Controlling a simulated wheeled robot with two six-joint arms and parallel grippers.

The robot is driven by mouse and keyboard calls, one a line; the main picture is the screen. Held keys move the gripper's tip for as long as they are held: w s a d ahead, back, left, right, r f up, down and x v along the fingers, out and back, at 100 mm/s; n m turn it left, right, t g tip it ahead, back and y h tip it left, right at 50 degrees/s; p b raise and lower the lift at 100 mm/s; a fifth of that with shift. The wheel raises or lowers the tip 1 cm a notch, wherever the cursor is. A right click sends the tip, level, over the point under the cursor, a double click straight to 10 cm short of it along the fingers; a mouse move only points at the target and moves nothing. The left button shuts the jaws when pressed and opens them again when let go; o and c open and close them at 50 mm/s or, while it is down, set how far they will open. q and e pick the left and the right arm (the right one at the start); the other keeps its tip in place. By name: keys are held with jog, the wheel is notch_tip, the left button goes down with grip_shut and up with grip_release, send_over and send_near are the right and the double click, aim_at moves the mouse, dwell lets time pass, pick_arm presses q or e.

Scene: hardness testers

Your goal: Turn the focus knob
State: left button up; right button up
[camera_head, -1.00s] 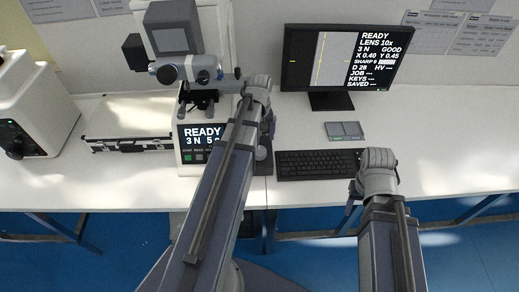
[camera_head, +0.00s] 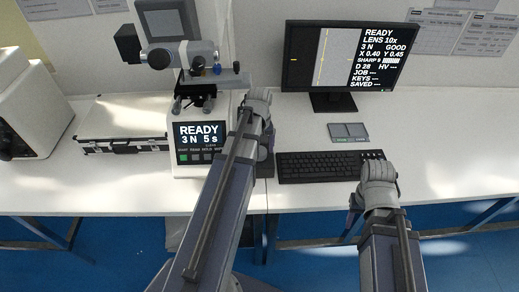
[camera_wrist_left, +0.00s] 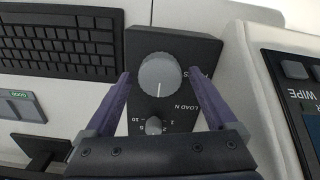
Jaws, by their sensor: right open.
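The large round grey knob (camera_wrist_left: 160,75) with a white line sits on a black control box (camera_wrist_left: 205,48) in the left wrist view. A smaller knob (camera_wrist_left: 155,126) marked with numbers and "LOAD N" is on the same box. My left gripper (camera_wrist_left: 159,84) is open, with one finger on either side of the large knob and gaps visible. In the head view the box (camera_head: 264,168) is partly behind my left arm. My right gripper (camera_head: 356,207) is open and empty at the table's front edge.
The tester's screen (camera_head: 198,135) reads READY, 3 N, 5 s. The monitor (camera_head: 385,65) shows LENS 10x, a SHARP bar and GOOD. A keyboard (camera_head: 320,167) lies right of the box, with a small grey pad (camera_head: 348,132) behind it. A silver case (camera_head: 120,118) is at left.

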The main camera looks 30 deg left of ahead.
pick_arm(q)
jog(key=c, duration=1.2)
jog(key=shift+m, duration=1.2)
jog(key=o, duration=1.3)
jog(key=shift+o, duration=0.2)
jog(key=shift+r, duration=0.15)
notch_tip(320, 180, up, 8)
jog(key=p, duration=0.8)
jog(key=shift+f, duration=0.2)
